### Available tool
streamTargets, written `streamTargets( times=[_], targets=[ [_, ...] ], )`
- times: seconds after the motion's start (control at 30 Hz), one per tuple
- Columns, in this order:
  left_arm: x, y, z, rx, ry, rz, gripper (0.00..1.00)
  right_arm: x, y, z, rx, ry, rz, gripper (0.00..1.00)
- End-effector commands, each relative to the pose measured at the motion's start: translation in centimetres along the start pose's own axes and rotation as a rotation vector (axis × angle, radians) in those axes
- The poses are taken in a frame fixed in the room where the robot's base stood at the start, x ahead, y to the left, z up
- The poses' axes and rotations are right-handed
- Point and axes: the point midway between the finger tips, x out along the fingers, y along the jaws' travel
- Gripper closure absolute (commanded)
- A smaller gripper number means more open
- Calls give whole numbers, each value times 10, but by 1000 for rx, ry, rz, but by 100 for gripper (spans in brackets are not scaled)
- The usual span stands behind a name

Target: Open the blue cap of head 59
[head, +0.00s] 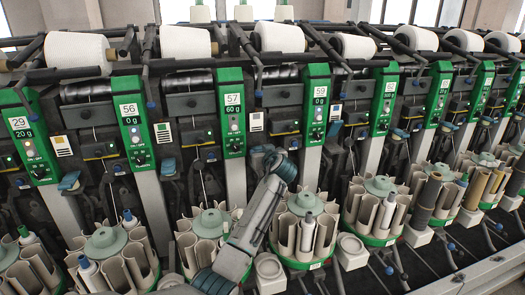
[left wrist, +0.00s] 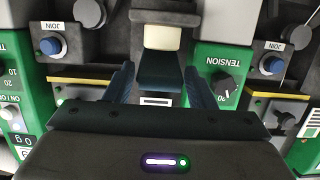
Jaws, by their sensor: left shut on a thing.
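The green panel marked 59 (head: 318,100) stands right of centre in the head view, with the panel marked 57 (head: 233,110) to its left. My left gripper (head: 266,157) is between these two panels, at the machine front. In the left wrist view, which shows the machine upside down, my left gripper (left wrist: 160,80) is shut on a dark blue cap (left wrist: 160,66). The cap lies between the two fingers, just below a cream block (left wrist: 162,37). In the head view my gripper and arm hide this cap. My right gripper is out of view.
Similar blue-grey caps show at neighbouring heads (head: 166,163) (head: 333,128). Bobbin magazines (head: 305,225) stand in a row below. White yarn cones (head: 280,38) line the top. In the left wrist view, green panels with a TENSION knob (left wrist: 223,83) and blue JOIN buttons (left wrist: 51,46) flank the gripper closely.

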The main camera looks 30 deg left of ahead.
Motion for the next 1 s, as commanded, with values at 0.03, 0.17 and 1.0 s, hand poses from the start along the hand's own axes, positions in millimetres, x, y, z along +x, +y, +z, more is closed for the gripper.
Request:
streamTargets(
  times=[0.03, 0.17, 1.0],
  targets=[
    [-1, 0, -6, 0, -20, -1, 91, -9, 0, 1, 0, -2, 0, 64],
    [-1, 0, -14, 0, -78, -1, 91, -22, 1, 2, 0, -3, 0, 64],
    [14, 0, -51, 0, -561, 0, 91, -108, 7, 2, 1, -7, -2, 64]
  ],
)
